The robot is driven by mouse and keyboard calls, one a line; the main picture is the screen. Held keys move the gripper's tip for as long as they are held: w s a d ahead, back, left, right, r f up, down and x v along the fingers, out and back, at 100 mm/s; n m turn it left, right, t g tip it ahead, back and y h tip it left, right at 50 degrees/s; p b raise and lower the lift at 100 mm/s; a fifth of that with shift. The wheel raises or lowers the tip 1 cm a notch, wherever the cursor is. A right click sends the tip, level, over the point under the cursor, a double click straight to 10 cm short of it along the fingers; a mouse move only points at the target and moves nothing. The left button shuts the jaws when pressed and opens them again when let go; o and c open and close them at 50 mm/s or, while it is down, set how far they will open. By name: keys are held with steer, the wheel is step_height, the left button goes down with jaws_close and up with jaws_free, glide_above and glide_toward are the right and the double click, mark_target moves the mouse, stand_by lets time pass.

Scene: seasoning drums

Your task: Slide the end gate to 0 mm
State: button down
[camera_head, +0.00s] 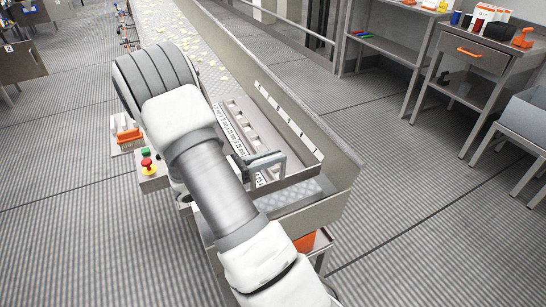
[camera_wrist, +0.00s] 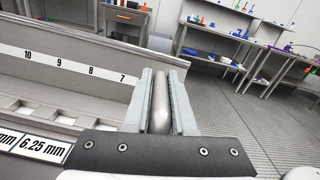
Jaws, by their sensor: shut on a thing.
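My gripper is shut on a rounded grey metal bar (camera_wrist: 160,105), which stands between its two fingers in the wrist view (camera_wrist: 161,100). The bar looks like the end gate's handle. In the head view my gripper (camera_head: 265,160) is over the near end of the long metal trough, partly hidden by my arm. A thin plate that looks like the end gate (camera_head: 298,180) crosses the trough there. A white number strip (camera_wrist: 70,67) on the trough wall reads 10, 9, 8, 7 towards the gripper. A label (camera_wrist: 42,146) reads 6.25 mm. The gate's exact reading cannot be told.
The trough's right wall (camera_head: 320,140) runs close beside the gripper. Yellowish flakes (camera_head: 180,35) lie at its far end. A box with green and red buttons (camera_head: 150,168) is at its left. A workbench with a drawer (camera_head: 480,60) stands right, across open floor.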

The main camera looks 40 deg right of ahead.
mark_target(271, 182)
steer(key=shift+f, duration=0.1)
steer(key=shift+f+b, duration=0.7)
steer(key=shift+f, duration=2.05)
steer(key=c, duration=0.8)
jaws_free()
steer(key=shift+o, duration=0.2)
steer(key=shift+w, duration=0.1)
steer(key=shift+r, duration=0.1)
steer(key=shift+w+a, duration=0.1)
steer(key=shift+a, duration=0.1)
steer(key=p+v, duration=0.2)
steer(key=v, duration=1.5)
steer(key=shift+p, duration=0.35)
